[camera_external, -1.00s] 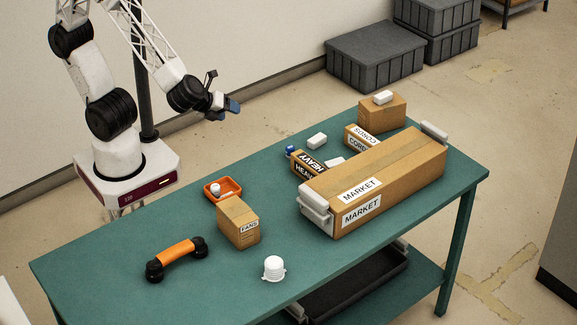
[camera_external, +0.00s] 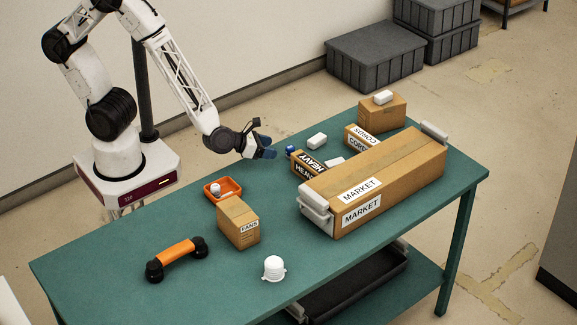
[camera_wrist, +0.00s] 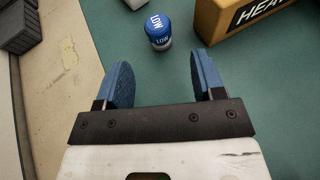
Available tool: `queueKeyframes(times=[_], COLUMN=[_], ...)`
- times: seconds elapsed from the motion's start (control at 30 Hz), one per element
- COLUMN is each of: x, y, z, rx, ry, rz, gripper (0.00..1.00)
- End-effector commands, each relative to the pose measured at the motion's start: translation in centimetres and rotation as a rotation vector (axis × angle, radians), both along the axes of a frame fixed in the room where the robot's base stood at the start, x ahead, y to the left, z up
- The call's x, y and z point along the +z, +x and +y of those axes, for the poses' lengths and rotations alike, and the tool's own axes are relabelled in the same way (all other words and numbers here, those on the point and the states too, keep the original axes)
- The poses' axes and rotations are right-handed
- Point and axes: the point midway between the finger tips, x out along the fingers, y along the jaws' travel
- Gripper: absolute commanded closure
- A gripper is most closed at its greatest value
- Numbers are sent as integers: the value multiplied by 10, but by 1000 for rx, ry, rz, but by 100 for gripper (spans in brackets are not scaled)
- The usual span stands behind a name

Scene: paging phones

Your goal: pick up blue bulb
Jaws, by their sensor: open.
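The blue bulb (camera_external: 290,150) is a small blue-topped piece with a white lower part, on the green table beside the box marked HEAVY. In the wrist view the blue bulb (camera_wrist: 158,30) shows the word LOW and stands ahead of the fingers, between their lines. My gripper (camera_external: 268,147) is open and empty, to the left of the bulb in the external view and apart from it. Its two blue fingers also show in the wrist view (camera_wrist: 160,85), with only bare table between them.
The HEAVY box (camera_external: 309,164) stands close to the bulb's right, and a white block (camera_external: 317,141) lies behind it. A long MARKET box (camera_external: 380,180) fills the table's right. An orange tray (camera_external: 232,186), FANS box (camera_external: 238,224) and orange handset (camera_external: 177,256) are nearer the left.

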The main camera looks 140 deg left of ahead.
Motion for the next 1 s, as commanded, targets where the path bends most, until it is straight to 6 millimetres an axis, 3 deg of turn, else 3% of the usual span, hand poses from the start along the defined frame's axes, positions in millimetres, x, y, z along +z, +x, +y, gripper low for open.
queueKeyframes(times=[0.37,0.7,1.0], x=[-1,-10,-10], y=[1,8,9], z=[1,21,22], rx=[-2,-2,-2], ry=[1,1,1], rz=[3,3,2], gripper=[38,38,38])
